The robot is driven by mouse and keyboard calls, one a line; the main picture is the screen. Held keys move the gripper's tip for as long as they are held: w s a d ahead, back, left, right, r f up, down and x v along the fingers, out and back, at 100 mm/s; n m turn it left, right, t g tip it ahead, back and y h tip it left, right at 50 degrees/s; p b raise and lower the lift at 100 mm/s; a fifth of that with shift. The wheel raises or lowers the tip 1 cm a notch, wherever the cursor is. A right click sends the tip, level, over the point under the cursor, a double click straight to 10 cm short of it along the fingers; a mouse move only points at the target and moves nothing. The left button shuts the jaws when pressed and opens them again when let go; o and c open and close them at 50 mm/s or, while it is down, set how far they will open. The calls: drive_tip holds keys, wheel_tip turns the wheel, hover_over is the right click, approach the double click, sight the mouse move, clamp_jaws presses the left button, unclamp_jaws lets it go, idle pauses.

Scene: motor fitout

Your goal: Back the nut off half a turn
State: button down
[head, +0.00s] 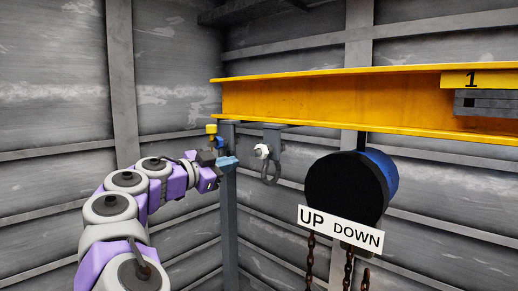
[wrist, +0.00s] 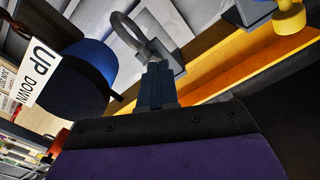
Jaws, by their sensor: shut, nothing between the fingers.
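A pale nut-like piece (head: 261,151) sits on the left side of a grey hanging bracket (head: 272,137) under the yellow beam, with a dark ring (head: 271,172) below it. In the wrist view the ring (wrist: 143,35) and grey bracket plate (wrist: 168,66) lie just beyond my fingertips. The nut cannot be made out there; the fingers may hide it. My gripper (wrist: 157,70) is shut, its fingers together and empty. In the head view my arm reaches from the lower left, and its end is left of the bracket, apart from the nut.
The yellow beam (head: 320,102) runs across above. A yellow knob (head: 211,129) stands beside the grey post (head: 229,220), close to my wrist. A black and blue hoist (head: 345,190) with an UP/DOWN sign (head: 340,230) and chains hangs right of the bracket.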

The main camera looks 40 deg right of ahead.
drive_tip(key=d+p, duration=0.1)
drive_tip(key=d, duration=0.5)
drive_tip(key=shift+w+d, duration=0.2)
drive_tip(key=shift+w, duration=0.05)
drive_tip(key=shift+s+r, duration=0.2)
idle(0.6)
drive_tip(key=shift+s+f+b, duration=0.6)
drive_tip(key=shift+s+b, duration=0.1)
drive_tip(key=shift+b, duration=2.55)
drive_tip(key=shift+s+f+b, duration=0.15)
drive_tip(key=shift+s+b, duration=0.2)
drive_tip(key=shift+b, duration=0.75)
drive_tip(key=shift+s+b, duration=0.2)
drive_tip(key=shift+b, duration=0.1)
